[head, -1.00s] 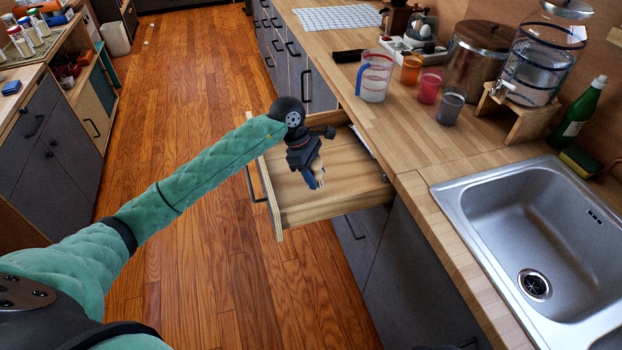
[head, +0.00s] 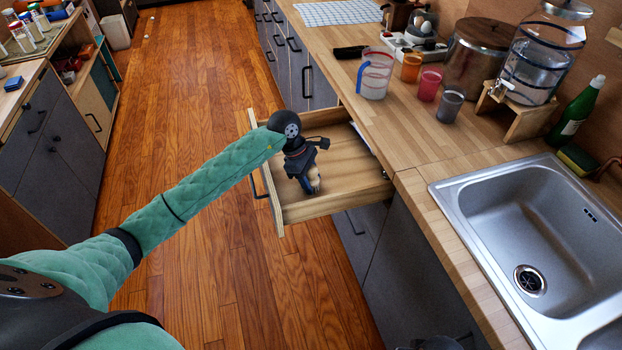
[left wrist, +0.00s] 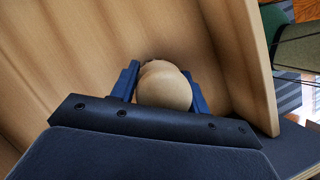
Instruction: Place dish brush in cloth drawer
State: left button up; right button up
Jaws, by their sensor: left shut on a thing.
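The open wooden drawer (head: 355,178) juts out from under the counter in the head view. My left gripper (head: 312,186) is inside the drawer's outline, low over its floor, and points down. In the left wrist view its blue fingers (left wrist: 163,88) are shut on a rounded tan piece (left wrist: 164,88), which I take to be the dish brush. Only the rounded end shows there; a small tan bit (head: 315,177) shows under the gripper in the head view. I cannot tell whether the brush touches the drawer floor.
The counter above the drawer holds a clear measuring jug (head: 374,76), an orange cup (head: 411,67), a red cup (head: 428,85) and a grey cup (head: 450,105). A steel sink (head: 530,220) is at the right.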

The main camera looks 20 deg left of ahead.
pick_arm(q)
jog(key=shift+f, duration=0.1)
pick_arm(e)
jog(key=shift+r, duration=0.15)
pick_arm(q)
jog(key=o, duration=1)
pick_arm(e)
jog(key=shift+a+r, duration=0.1)
jog(key=shift+r, duration=0.05)
pick_arm(q)
jog(key=shift+a+r, duration=0.15)
jog(key=shift+r, duration=0.2)
jog(key=b+v, duration=0.1)
jog(key=v, duration=0.2)
jog(key=shift+w+a+r, duration=0.1)
jog(key=shift+a+r, duration=0.05)
jog(key=shift+r, duration=0.15)
jog(key=b+v, duration=0.1)
jog(key=v, duration=0.7)
jog(key=shift+b, duration=0.4)
pick_arm(e)
jog(key=shift+a+r+t+y, duration=0.1)
jog(key=shift+a+t+y, duration=0.25)
jog(key=shift+a, duration=0.65)
